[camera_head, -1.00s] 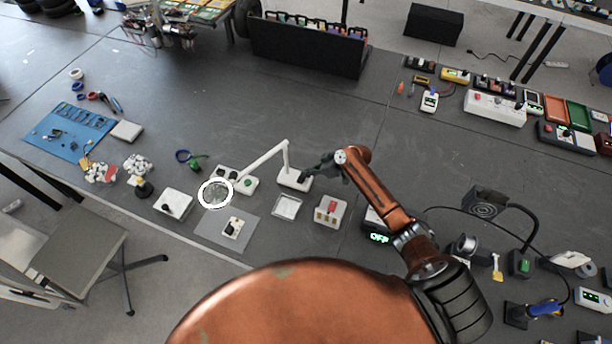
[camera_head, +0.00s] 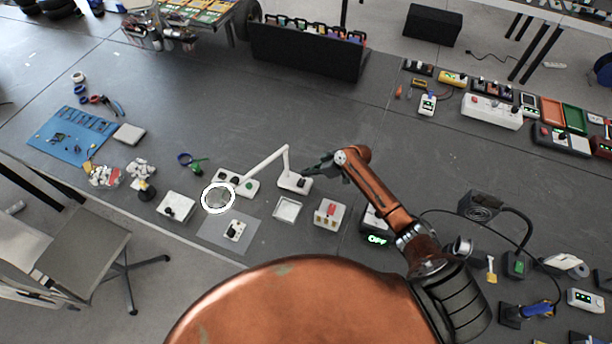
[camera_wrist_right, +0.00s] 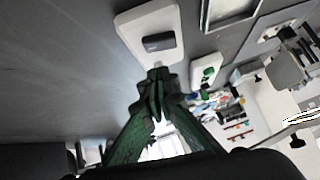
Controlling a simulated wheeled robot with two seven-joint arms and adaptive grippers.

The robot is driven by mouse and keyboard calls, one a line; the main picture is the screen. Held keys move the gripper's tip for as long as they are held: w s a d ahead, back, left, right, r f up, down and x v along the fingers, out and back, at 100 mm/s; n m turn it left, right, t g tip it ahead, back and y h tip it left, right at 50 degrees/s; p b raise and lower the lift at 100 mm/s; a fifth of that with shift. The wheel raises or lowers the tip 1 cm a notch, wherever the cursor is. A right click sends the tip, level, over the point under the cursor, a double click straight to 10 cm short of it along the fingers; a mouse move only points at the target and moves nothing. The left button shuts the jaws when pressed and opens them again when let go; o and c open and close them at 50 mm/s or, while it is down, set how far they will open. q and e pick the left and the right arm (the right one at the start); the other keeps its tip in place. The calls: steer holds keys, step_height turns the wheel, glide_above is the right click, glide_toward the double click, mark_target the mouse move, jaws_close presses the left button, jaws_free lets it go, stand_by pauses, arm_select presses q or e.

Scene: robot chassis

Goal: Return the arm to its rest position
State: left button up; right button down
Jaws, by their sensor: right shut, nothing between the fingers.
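My right arm, copper-coloured, reaches over the grey bench in the head view. Its dark green gripper (camera_head: 308,171) is just above and beside the white base of the magnifier lamp (camera_head: 292,186). In the right wrist view the gripper fingers (camera_wrist_right: 157,80) are closed together with nothing between them. Their tips are near the lamp base (camera_wrist_right: 135,25) with its dark switch; I cannot tell whether they touch it. My left arm and gripper are not in view.
The lamp's white arm runs left to its ring magnifier (camera_head: 218,198). A white tray (camera_head: 287,209), a red-switch box (camera_head: 329,212) and a box with a lit OFF display (camera_head: 376,239) stand close by. A soldering fan (camera_head: 480,205) is to the right. The bench behind the gripper is clear.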

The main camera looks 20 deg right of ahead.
steer(key=w+b+v, duration=0.1)
steer(key=v, duration=0.9)
steer(key=shift+d+r+b, duration=0.2)
steer(key=shift+d+b, duration=0.15)
steer(key=shift+b, duration=0.05)
